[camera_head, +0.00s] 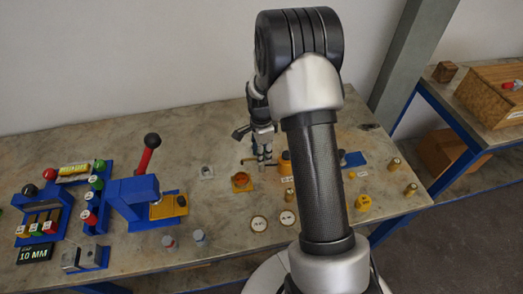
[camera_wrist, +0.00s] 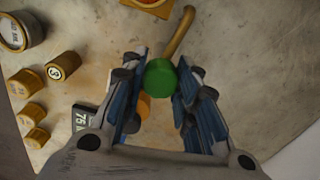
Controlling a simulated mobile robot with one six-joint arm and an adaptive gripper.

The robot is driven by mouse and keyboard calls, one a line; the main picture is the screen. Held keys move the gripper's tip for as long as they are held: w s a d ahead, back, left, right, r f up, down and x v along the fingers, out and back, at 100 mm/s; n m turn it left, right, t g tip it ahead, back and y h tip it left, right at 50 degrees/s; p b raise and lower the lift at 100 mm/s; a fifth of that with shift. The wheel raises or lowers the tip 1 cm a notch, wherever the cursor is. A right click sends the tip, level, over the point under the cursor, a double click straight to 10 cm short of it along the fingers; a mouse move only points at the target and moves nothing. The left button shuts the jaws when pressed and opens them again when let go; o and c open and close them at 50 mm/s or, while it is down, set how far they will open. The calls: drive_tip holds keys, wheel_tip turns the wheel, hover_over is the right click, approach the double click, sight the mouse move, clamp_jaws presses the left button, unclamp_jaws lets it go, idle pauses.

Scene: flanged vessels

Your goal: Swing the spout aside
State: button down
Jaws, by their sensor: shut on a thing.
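The spout (camera_wrist: 181,32) is a bent brass-coloured tube at the top middle of the wrist view, meeting a round green knob (camera_wrist: 159,77). My gripper (camera_wrist: 160,85) is shut on the green knob, with a blue-padded finger on each side. In the head view my gripper (camera_head: 264,155) points down over the table, and a short brass piece of the spout (camera_head: 248,161) shows to its left. An orange body (camera_wrist: 144,105) lies below the knob, partly hidden by my left finger. My arm hides part of the area around the spout in the head view.
An orange block with a dark round opening (camera_head: 241,182) sits left of my gripper. Brass weights (camera_wrist: 63,66) stand to the left in the wrist view. A blue press with a red lever (camera_head: 147,155) stands further left. Bare table (camera_head: 215,215) lies in front.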

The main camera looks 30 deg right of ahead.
drive_tip(key=m+p, duration=0.1)
drive_tip(key=m, duration=0.4)
drive_tip(key=shift+m+p, duration=0.4)
drive_tip(key=shift+m, duration=2.1)
drive_tip(key=c, duration=1.2)
unclamp_jaws()
drive_tip(key=shift+r, duration=0.1)
wheel_tip(320, 180, up, 12)
drive_tip(key=shift+f, duration=0.1)
